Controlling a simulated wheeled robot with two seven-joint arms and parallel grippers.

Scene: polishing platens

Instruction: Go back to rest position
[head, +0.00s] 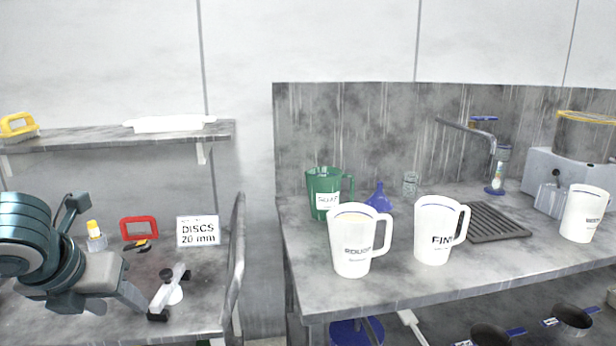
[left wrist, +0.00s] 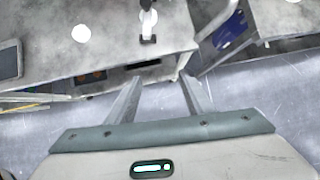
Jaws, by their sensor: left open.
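My left arm comes in from the left in the head view, and its gripper (head: 132,296) is over the left bench, close to a small grey-and-black tool. In the left wrist view the two fingers of this gripper (left wrist: 160,80) are spread apart with nothing between them. Part of the gripper is hidden by its own body in the head view. My right gripper does not show in either view.
The grey tool (head: 180,276), a "DISCS 20 mm" sign (head: 198,231), a red-framed item (head: 139,228) and a yellow-capped bottle (head: 96,238) stand on the left bench. White jugs (head: 350,250) and a green jug (head: 322,187) stand on the right counter (head: 300,290). A gap separates the benches.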

